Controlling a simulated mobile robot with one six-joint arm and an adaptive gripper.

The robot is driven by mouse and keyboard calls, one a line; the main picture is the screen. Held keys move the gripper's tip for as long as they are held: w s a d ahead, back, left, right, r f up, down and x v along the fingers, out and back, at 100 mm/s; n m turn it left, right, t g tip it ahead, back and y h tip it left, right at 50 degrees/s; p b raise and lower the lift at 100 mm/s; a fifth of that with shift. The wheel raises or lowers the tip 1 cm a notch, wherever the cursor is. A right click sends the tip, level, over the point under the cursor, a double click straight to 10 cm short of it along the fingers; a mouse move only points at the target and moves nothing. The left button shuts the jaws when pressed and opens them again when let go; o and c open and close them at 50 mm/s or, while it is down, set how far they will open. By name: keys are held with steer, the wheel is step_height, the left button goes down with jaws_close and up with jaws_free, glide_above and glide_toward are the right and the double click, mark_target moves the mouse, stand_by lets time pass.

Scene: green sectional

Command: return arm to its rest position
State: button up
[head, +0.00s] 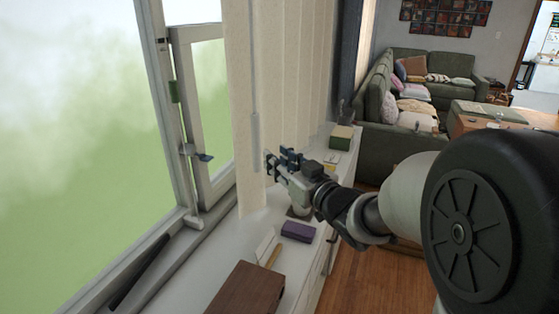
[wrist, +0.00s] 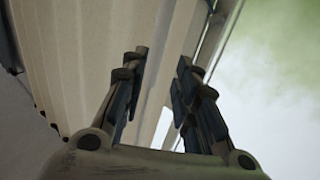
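My gripper (head: 279,160) is at the end of my outstretched arm, above the white sill cabinet and in front of the pale curtain in the head view. In the wrist view my gripper (wrist: 158,85) has its two fingers apart, with nothing between them. The curtain (head: 290,80) hangs behind the fingers, and its folds fill the left of the wrist view (wrist: 75,60). I cannot tell whether the fingers touch the curtain.
A purple box (head: 298,231), a brown wooden box (head: 246,290) and a green box (head: 341,137) stand on the white cabinet top (head: 215,262). The window (head: 205,110) is at left. A green sofa (head: 375,105) and wooden table (head: 470,122) stand behind. Wooden floor (head: 345,272) shows below my arm.

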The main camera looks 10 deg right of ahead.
steer(key=s+d+f+m+g+h, duration=0.1)
steer(key=s+d+m+g+h, duration=0.2)
steer(key=s, duration=0.4)
steer(key=s+d+f+m+g+h, duration=0.2)
steer(key=s+d+h, duration=0.4)
steer(key=s, duration=0.2)
steer(key=s+a+f+g, duration=0.2)
steer(key=s+f+g, duration=0.1)
steer(key=s, duration=0.7)
steer(key=s+a+f+g+y, duration=0.1)
steer(key=s+f+g, duration=0.2)
steer(key=s, duration=0.8)
steer(key=shift+a+f+g, duration=0.35)
steer(key=shift+f+g, duration=0.05)
steer(key=shift+f, duration=0.1)
steer(key=shift+a, duration=0.2)
